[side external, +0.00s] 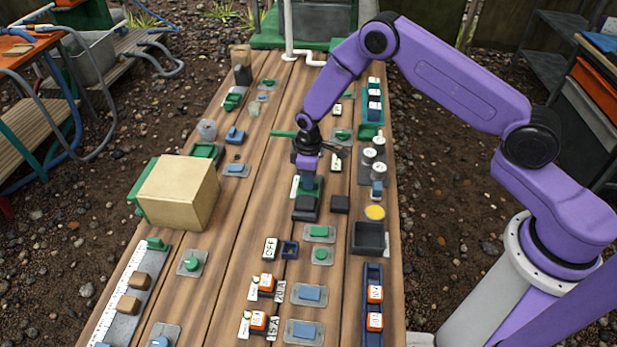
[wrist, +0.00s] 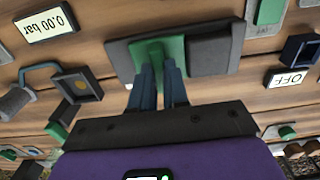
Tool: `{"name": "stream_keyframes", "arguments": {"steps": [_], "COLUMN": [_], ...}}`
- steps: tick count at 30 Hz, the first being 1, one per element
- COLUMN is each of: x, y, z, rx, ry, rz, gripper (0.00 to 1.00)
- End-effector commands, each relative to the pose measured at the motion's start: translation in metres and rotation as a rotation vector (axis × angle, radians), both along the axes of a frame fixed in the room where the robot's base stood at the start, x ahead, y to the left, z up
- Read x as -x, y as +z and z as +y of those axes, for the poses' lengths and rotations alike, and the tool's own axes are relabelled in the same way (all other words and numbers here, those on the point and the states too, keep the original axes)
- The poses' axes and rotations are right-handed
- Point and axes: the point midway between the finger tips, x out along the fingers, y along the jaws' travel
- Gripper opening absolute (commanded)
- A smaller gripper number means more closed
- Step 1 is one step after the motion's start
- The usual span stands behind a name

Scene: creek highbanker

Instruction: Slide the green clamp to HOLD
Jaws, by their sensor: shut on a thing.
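The green clamp (wrist: 172,46) is a small green piece on a dark grey mount, upper middle in the wrist view. In the side external view the clamp (side external: 317,187) is mid-table, partly hidden by my gripper. My gripper (wrist: 162,78) has its two blue-grey fingers close together against the green piece, shut on it. In the side external view my gripper (side external: 308,178) points down at the mount. A dark block (wrist: 216,47) is right beside the green piece in the wrist view. A white label strip (side external: 294,187) is left of the mount; I cannot read HOLD on it.
A large tan box (side external: 178,192) stands to the left. An OFF label (side external: 270,248), an open black tray (side external: 368,238) and several small switches crowd the plank table nearer the camera. Bare planks lie left of the mount.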

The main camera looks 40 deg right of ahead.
Motion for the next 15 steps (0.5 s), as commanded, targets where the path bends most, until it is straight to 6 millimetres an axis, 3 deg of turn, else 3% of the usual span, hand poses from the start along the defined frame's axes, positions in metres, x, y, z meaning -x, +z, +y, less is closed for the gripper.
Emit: {"name": "stream_keyframes", "arguments": {"steps": [15], "x": [0.0069], "y": [-0.0006], "z": [0.0071], "rx": [0.002], "ry": [0.006], "rz": [0.012], "gripper": [0.0]}}
